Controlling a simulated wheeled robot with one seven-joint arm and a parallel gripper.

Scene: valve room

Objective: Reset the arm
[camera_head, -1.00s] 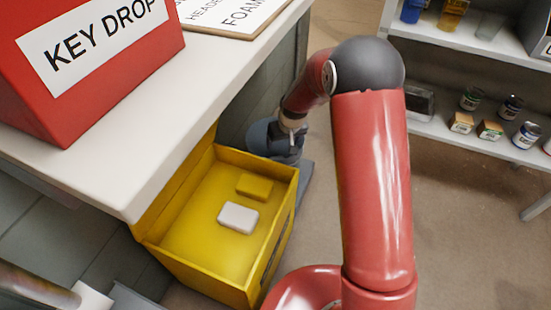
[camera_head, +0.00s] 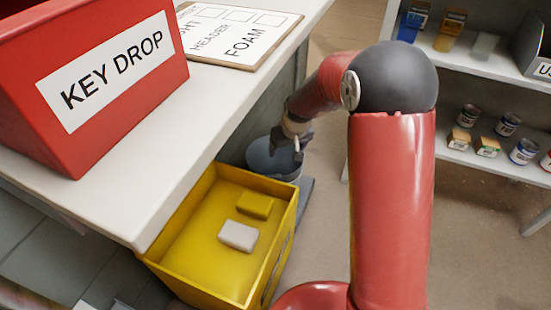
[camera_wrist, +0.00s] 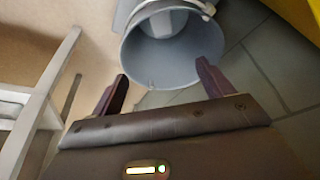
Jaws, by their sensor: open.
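My arm is red with a dark grey elbow, and it stands right of the counter in the head view. My gripper (camera_head: 298,142) is at the far end of the arm, above a grey bucket (camera_head: 270,158) on the floor. In the wrist view my gripper (camera_wrist: 160,88) has its two fingers wide apart with nothing between them. The bucket (camera_wrist: 172,62) lies beyond the fingertips, and its visible inside looks empty.
A yellow bin (camera_head: 190,240) holds a yellow block (camera_head: 255,204) and a white block (camera_head: 238,236). A red key drop box (camera_head: 95,75) and a white board (camera_head: 240,32) sit on the counter (camera_head: 150,185). Shelves (camera_head: 470,62) with cans and jars stand at right. Brown floor between is open.

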